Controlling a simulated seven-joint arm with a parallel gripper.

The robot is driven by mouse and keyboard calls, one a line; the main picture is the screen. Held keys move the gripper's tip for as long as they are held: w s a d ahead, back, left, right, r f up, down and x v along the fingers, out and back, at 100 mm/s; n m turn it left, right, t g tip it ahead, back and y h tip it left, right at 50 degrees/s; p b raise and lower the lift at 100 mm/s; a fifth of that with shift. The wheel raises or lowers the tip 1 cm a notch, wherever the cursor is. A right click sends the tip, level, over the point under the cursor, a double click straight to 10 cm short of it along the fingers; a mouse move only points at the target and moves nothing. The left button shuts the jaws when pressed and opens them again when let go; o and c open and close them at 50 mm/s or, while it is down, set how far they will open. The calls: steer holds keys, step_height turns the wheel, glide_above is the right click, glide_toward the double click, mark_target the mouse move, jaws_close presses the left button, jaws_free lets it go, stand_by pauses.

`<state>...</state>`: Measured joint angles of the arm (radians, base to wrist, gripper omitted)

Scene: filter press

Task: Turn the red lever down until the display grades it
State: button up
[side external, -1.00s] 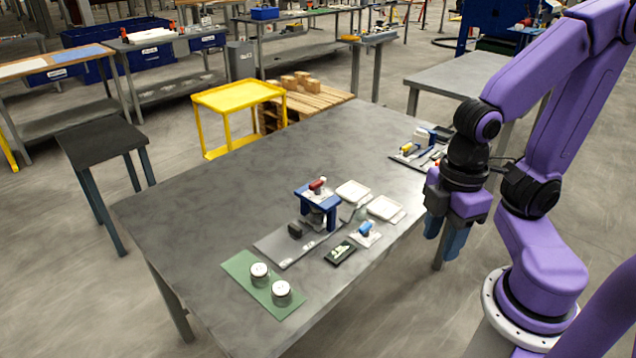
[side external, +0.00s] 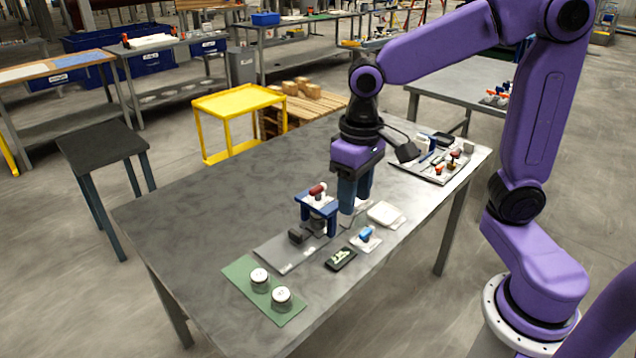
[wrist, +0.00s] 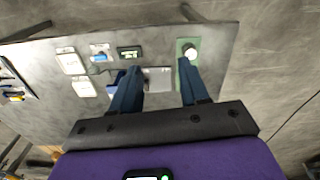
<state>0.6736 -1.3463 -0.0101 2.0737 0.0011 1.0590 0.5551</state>
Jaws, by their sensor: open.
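The red lever (side external: 317,190) sits on top of the small blue press stand (side external: 303,211) on the grey table. In the wrist view the press stand (wrist: 117,78) is mostly hidden behind a finger. A black display (side external: 341,259) with a pale green reading lies in front of the press; its text is too small to read. It also shows in the wrist view (wrist: 129,53). My gripper (side external: 352,208) is open and empty, fingers pointing down, above the table just right of the press and apart from the lever. Its spread fingers also show in the wrist view (wrist: 158,102).
A green mat (side external: 240,271) holds two white-topped round pots at the front left. A blue-handled piece (side external: 365,236) and a white tray (side external: 387,214) lie right of the press. A panel with small tools (side external: 437,168) lies at the far right. The left part of the table is clear.

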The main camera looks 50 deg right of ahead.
steer(key=w+d+r+m, duration=0.1)
steer(key=w+d+m, duration=0.1)
steer(key=w+m, duration=0.4)
steer(key=w+d+m, duration=0.3)
steer(key=w+m, duration=0.1)
steer(key=w, duration=0.4)
steer(key=m, duration=0.9)
glide_toward(318, 187)
step_height(318, 187, down, 8)
steer(key=shift+w+f, duration=0.15)
steer(key=shift+f, duration=0.1)
jaws_close()
